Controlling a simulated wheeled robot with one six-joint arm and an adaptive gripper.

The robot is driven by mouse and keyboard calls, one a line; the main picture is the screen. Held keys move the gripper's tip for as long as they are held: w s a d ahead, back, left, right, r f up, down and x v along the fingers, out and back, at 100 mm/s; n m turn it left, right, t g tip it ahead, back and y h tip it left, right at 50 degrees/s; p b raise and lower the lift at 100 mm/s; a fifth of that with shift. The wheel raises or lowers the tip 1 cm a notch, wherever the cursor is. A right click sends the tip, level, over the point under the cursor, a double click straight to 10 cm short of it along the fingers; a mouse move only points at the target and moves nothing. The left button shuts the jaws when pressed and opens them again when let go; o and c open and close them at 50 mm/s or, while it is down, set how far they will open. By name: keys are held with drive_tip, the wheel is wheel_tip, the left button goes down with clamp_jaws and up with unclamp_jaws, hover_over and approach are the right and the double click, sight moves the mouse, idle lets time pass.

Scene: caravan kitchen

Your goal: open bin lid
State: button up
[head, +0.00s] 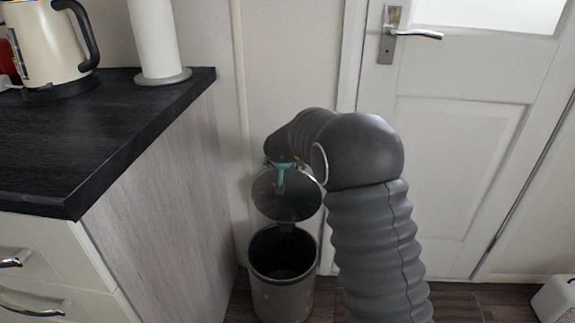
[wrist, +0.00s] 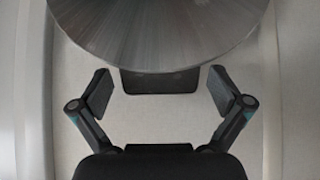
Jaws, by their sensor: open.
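The metal bin (head: 282,300) stands on the floor beside the cabinet, with its dark inside visible. Its round lid (head: 290,203) is raised and tilted steeply up above the back of the rim. In the wrist view the brushed-metal lid (wrist: 160,28) fills the top middle, with a dark piece, perhaps the hinge, below its edge. My gripper (head: 281,180) is at the upper part of the lid in the head view. In the wrist view my gripper (wrist: 160,92) has its fingers spread wide with nothing held between them. Whether any part of it touches the lid cannot be told.
The cabinet with a dark worktop (head: 110,120) is left of the bin. A kettle (head: 45,45) and a paper roll (head: 155,40) stand on it. A white door (head: 455,150) is behind my arm at the right. A white box (head: 555,298) is on the floor far right.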

drive_tip(key=d+v, duration=0.1)
drive_tip(key=v, duration=1)
drive_tip(key=shift+s+a+r, duration=0.3)
drive_tip(key=shift+a, duration=0.1)
drive_tip(key=s+a+r+m+t+y, duration=0.1)
drive_tip(key=s+a+r+y, duration=0.1)
drive_tip(key=a+y, duration=0.4)
drive_tip(key=s+a+n+g+y, duration=0.1)
drive_tip(key=s+n+g+y, duration=0.15)
drive_tip(key=s, duration=0.95)
drive_tip(key=s+d+r+g+h, duration=0.1)
drive_tip(key=s+d+h, duration=0.6)
drive_tip(key=s+d, duration=1.6)
drive_tip(key=s+g, duration=0.1)
drive_tip(key=s, duration=0.3)
